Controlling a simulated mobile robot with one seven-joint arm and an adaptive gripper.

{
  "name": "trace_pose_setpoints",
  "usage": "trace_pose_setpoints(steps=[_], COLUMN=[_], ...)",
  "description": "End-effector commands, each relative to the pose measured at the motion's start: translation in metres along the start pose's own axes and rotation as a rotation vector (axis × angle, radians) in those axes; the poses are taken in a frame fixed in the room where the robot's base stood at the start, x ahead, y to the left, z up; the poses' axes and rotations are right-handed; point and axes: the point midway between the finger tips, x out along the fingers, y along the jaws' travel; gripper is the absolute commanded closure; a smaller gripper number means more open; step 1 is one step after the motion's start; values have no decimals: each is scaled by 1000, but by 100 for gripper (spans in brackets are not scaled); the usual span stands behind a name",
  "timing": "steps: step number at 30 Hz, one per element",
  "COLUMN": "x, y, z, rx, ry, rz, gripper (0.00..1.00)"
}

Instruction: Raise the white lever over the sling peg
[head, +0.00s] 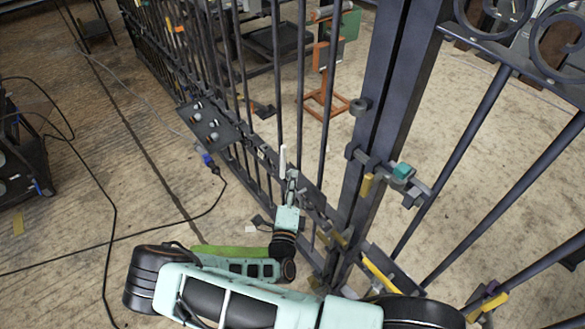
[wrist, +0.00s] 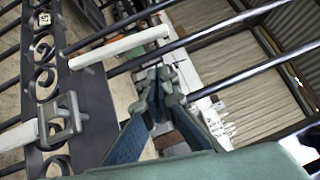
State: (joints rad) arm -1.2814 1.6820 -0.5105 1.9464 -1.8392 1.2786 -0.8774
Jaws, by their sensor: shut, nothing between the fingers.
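The white lever (head: 283,158) stands nearly upright at the dark gate's cross rail in the head view. In the wrist view a long white bar (wrist: 120,46), which looks like this lever, slants across the upper left. My gripper (head: 292,178) is beside the rail, just below and right of the lever. In the wrist view my gripper (wrist: 158,82) has its fingertips together and empty, apart from the white bar. A grey bracket (wrist: 64,118) with a shorter white piece (wrist: 20,135) is at the left. I cannot tell which part is the sling peg.
The gate's vertical bars (head: 300,85) stand close around my gripper. A thick post (head: 385,95) with a teal-topped latch (head: 402,172) is to the right. A panel with knobs (head: 210,125) and a blue plug (head: 207,160) are at the left. Cables lie on the floor.

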Motion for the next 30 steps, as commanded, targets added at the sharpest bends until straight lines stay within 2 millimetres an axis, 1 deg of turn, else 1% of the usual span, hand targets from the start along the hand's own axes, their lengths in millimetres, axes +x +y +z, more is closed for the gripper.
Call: trace_pose_setpoints(steps=[1,3,6,9,12,16,30], x=[-13,-28,-46,-60,-67,-71,-71], y=[0,-1,-2,-3,-4,-4,-4], z=[1,1,0,0,0,0,-1], rx=[1,0,-1,0,0,0,0], ry=[-2,-1,-1,1,1,1,2], rz=[2,1,1,1,1,0,0], gripper=[100,100,100,100,100,100,100])
